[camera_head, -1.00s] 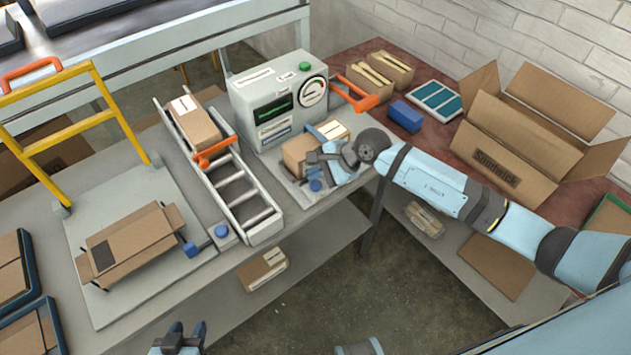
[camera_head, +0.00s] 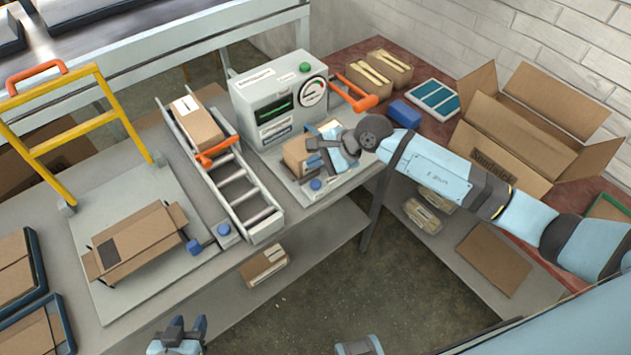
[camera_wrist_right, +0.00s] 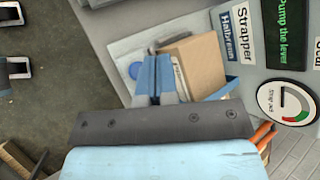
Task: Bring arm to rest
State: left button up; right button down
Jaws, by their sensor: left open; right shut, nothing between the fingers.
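My right arm (camera_head: 440,170) reaches in from the right. Its gripper (camera_head: 320,150) is shut and empty, at the strapper machine's front platform, beside a small brown box (camera_head: 297,152). In the right wrist view the shut fingers (camera_wrist_right: 155,75) lie next to that box (camera_wrist_right: 192,68); whether they touch it I cannot tell. My left gripper (camera_head: 182,330) is open and empty at the bottom edge of the head view, over the floor and clear of the table.
The grey strapper (camera_head: 275,100) with an orange lever (camera_head: 357,95) stands behind the box. A roller conveyor (camera_head: 240,190) holds another box (camera_head: 197,123). An open carton (camera_head: 510,150) stands right. Floor in front is clear.

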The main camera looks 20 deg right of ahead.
jog(key=s+a+r+m+t+y+p, duration=0.3)
jog(key=s+r+m+t, duration=0.15)
jog(key=m, duration=0.75)
jog(key=s+a+r+m+t+y+p, duration=0.25)
jog(key=s+m+t, duration=0.2)
jog(key=m, duration=0.75)
jog(key=s+d+f+m+h+p, duration=0.1)
jog(key=s+d+f+m+h, duration=0.2)
jog(key=m, duration=0.7)
jog(key=s+d+f+m+g+h+p, duration=0.1)
jog(key=s+d+f+m+h+p, duration=0.1)
jog(key=s+f+m+h, duration=0.2)
jog(key=s+d+f+m+g+h+p, duration=0.1)
jog(key=s+d+f+m+h, duration=0.2)
jog(key=s+m, duration=0.5)
jog(key=m, duration=0.8)
jog(key=shift+s+d+f, duration=0.15)
jog(key=shift+d+f, duration=0.1)
jog(key=shift+d, duration=0.1)
jog(key=shift+h, duration=0.25)
